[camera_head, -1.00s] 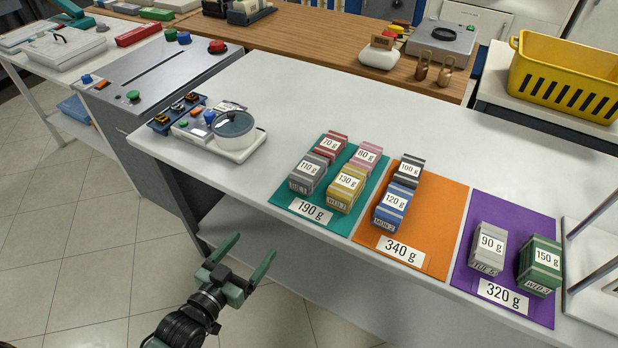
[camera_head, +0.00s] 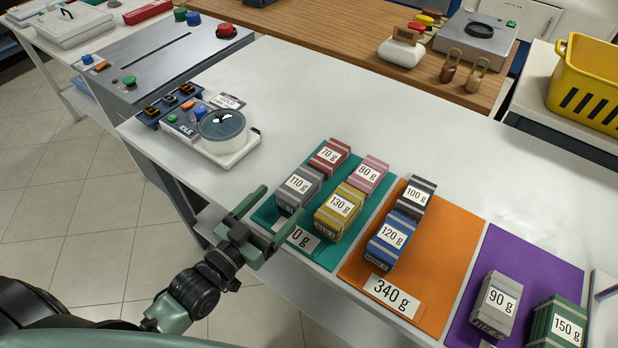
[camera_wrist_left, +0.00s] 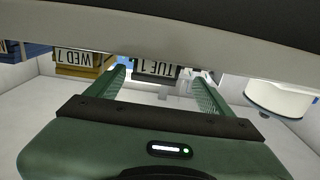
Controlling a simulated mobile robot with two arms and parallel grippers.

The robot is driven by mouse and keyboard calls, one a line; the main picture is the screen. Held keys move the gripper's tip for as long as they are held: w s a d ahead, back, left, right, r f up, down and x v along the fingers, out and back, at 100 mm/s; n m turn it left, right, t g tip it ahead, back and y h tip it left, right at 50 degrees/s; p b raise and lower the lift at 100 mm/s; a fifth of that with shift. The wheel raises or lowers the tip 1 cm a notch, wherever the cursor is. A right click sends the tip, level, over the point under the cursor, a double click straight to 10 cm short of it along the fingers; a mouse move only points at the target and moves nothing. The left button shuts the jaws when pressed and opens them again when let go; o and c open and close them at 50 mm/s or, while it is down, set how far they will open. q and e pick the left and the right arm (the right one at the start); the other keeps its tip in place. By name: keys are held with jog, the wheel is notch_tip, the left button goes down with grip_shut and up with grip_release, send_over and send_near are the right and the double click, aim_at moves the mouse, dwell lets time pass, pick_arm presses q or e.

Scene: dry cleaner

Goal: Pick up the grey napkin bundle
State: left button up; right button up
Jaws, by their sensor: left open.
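A grey napkin bundle (camera_head: 298,187) labelled 110 g stands at the near left of the teal mat (camera_head: 326,254). Another, lighter grey bundle (camera_head: 497,304) labelled 90 g is on the purple mat (camera_head: 546,262). My left gripper (camera_head: 284,201) is open at the front edge of the table, pointing at the 110 g bundle, with its fingertips close to it; contact cannot be told. In the left wrist view, a dark bundle front marked TUE 1 (camera_wrist_left: 153,70) shows between the two open fingers. My right gripper is not in view.
Red (camera_head: 329,157), pink (camera_head: 368,175) and yellow (camera_head: 338,211) bundles stand close around the 110 g one. Black and blue (camera_head: 390,240) bundles are on the orange mat (camera_head: 440,255). A scale-like device (camera_head: 222,132) stands to the left. White table between is bare.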

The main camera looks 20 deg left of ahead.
aim_at(297, 185)
pick_arm(q)
jog(key=shift+w+d+b, duration=0.25)
jog(key=shift+w+b, duration=0.05)
jog(key=shift+w, duration=0.35)
jog(key=b+x, duration=0.1)
jog(key=x, duration=0.1)
jog(key=b+x, duration=0.1)
jog(key=x, duration=0.2)
jog(key=shift+w+d, duration=0.1)
jog(key=shift+d, duration=0.3)
jog(key=shift+w+d, duration=0.15)
jog(key=shift+w, duration=0.25)
jog(key=shift+r, duration=0.1)
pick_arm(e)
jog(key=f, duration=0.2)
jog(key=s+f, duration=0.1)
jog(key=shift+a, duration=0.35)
pick_arm(q)
jog(key=c, duration=1.5)
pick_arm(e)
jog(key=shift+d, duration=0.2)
